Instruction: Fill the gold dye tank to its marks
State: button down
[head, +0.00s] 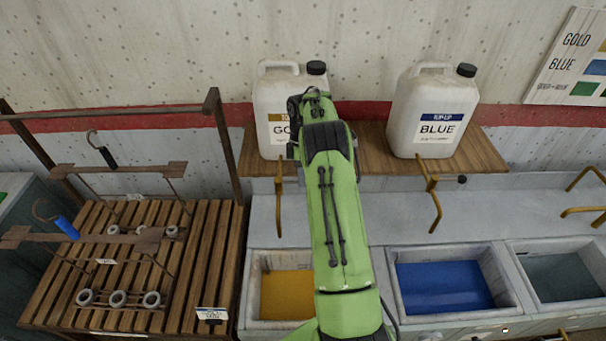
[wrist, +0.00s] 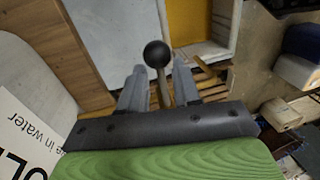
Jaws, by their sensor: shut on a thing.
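The gold dye tank (head: 287,293) holds yellow liquid at the lower middle of the head view, partly hidden by my arm; I cannot make out its marks. The GOLD jug (head: 272,92) stands on the shelf above, its right part behind my arm. A brass tap spout (head: 279,200) hangs below it. In the wrist view my gripper (wrist: 160,78) is shut on a tap lever (wrist: 166,92) with a black ball knob (wrist: 156,53), which sticks up between the fingers. Yellow liquid (wrist: 192,18) shows beyond it. My gripper is hidden in the head view.
The BLUE jug (head: 432,110) and its tap (head: 433,200) stand to the right, above the blue tank (head: 445,287). A grey-green tank (head: 562,277) is further right. A slatted wooden rack (head: 215,255) with hangers and rings fills the left. A colour chart (head: 575,60) hangs on the wall.

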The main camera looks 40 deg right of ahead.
jog(key=shift+r, duration=0.1)
dwell(0.3)
jog(key=c, duration=1.2)
grip_release()
jog(key=shift+d, duration=0.1)
jog(key=shift+o, duration=0.2)
jog(key=shift+w, duration=0.1)
notch_tip(320, 180, up, 7)
jog(key=w, duration=0.1)
jog(key=shift+d, duration=0.4)
